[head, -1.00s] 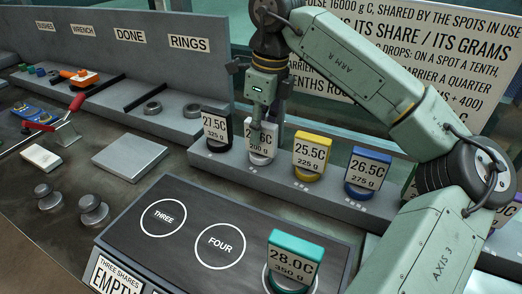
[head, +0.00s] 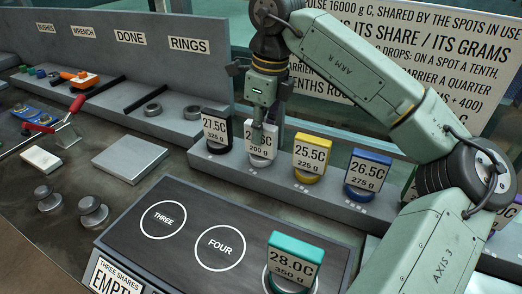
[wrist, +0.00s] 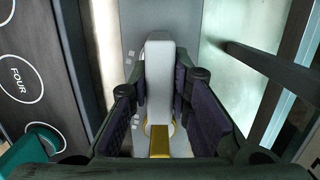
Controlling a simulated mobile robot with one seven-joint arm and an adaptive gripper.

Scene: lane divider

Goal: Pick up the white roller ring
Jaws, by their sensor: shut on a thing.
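The white roller ring (head: 261,152) stands upright on the grey ledge, between the black ring and the yellow ring. Its tag reads 200 g; the temperature is partly covered by a finger. My gripper (head: 258,130) reaches down onto it from above. In the wrist view the white ring's block (wrist: 159,80) lies between the two dark finger pads of my gripper (wrist: 165,100), which is shut on it. In the head view the ring appears still on the ledge; I cannot tell if there is a gap under it.
A black ring (head: 216,128) stands close on the left, a yellow ring (head: 310,155) and a blue ring (head: 367,172) on the right. A teal ring (head: 294,258) sits on the dark board (head: 180,195), whose spots three and four are bare. A back panel (head: 130,50) rises behind.

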